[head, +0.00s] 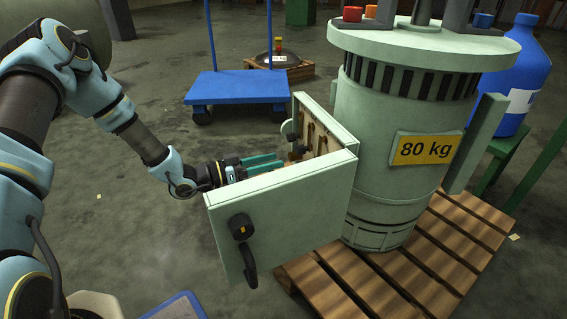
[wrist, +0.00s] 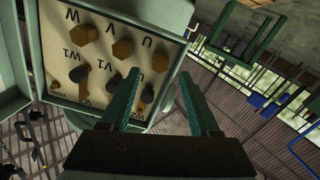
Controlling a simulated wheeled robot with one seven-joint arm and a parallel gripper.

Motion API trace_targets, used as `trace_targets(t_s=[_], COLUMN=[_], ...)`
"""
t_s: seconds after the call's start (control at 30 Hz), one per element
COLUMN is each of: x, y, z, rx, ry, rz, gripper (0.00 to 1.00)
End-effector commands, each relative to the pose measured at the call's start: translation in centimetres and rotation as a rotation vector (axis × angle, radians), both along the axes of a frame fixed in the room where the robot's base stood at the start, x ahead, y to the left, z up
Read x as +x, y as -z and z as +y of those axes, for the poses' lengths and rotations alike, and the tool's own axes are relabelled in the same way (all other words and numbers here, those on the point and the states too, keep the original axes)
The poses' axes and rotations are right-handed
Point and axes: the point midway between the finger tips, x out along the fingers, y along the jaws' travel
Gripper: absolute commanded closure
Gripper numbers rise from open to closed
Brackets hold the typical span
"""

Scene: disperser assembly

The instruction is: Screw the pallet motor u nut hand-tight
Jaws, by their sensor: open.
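The pallet motor (head: 374,163) is a pale green upright drum with an 80 kg plate. Its terminal box (head: 337,134) is open, with the door (head: 285,218) swung toward the camera. In the wrist view the terminal board (wrist: 62,42) carries brass hex nuts and letters. The U nut (wrist: 160,61) is at the right end of the upper row, beside the letter U. My gripper (wrist: 160,76) is open, with its teal fingers apart and the U nut showing between and beyond their tips. I cannot tell the remaining distance. In the head view my gripper (head: 281,163) reaches in behind the door.
The motor stands on a wooden pallet (head: 447,240). A blue cart (head: 237,87) is behind the box, and a blue bottle (head: 520,75) is at the right. The floor at left is mostly clear.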

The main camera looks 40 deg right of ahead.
Motion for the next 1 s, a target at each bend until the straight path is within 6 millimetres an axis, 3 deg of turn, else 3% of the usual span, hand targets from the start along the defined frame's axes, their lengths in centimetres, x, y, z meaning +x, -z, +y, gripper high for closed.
trace_targets(t_s=[0.1,0.3,0.63,1.0], x=[-0.7,-1.2,-1.3,-1.3], y=[0.2,0.1,0.0,0.0], z=[-1.8,-3.6,-3.9,-3.9], rx=[0.0,0.001,0.001,0.001], ry=[0.001,-0.001,-0.001,-0.001], rz=[0.0,-0.001,0.0,0.0], gripper=[0.38,0.38,0.38,0.78])
